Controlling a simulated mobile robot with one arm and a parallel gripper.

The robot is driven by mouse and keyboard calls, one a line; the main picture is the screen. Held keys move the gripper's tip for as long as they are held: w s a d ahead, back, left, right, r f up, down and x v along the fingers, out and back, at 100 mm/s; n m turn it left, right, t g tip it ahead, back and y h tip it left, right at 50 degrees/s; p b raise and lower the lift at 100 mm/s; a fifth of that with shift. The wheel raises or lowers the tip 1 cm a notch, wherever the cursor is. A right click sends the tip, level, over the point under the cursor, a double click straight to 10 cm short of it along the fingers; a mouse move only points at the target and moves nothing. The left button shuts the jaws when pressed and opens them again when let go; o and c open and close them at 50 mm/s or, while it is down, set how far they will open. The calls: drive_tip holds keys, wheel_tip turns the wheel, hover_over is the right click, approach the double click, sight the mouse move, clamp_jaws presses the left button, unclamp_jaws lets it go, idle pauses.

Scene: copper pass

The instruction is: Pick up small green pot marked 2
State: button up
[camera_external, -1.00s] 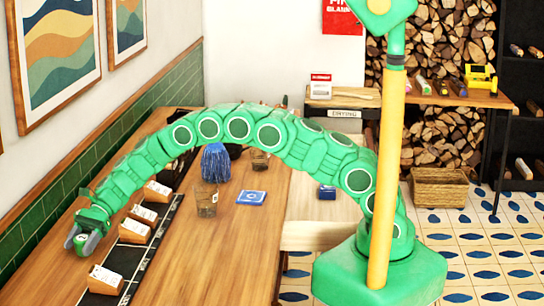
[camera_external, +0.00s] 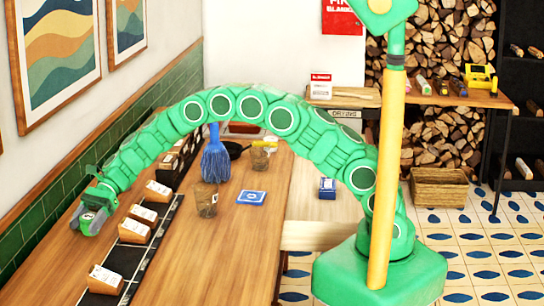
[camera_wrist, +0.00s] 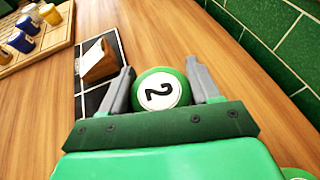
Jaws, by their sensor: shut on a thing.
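The small green pot (camera_wrist: 160,90) shows in the wrist view as a rounded green shape with a white disc bearing a black 2, turned sideways. My gripper (camera_wrist: 161,85) has its two grey fingers on either side of the pot, shut on it. In the external view my gripper (camera_external: 88,224) is at the far left, over the wall side of the wooden counter, and the pot is mostly hidden by the fingers. I cannot tell exactly how far the pot is above the counter.
Wooden card holders (camera_external: 106,278) stand along a dark strip; one (camera_wrist: 97,62) is close to my left finger. A green tiled wall (camera_wrist: 270,35) runs close on the right. A wooden tray (camera_wrist: 40,58) holds blue and yellow pots. A glass (camera_external: 207,203) and a blue brush (camera_external: 216,163) stand farther back.

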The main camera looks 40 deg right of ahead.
drive_tip(key=s+d+r, duration=0.6)
drive_tip(key=d, duration=0.2)
drive_tip(key=shift+s+d+r, duration=0.15)
drive_tip(key=shift+s+d, duration=0.15)
drive_tip(key=shift+d, duration=0.1)
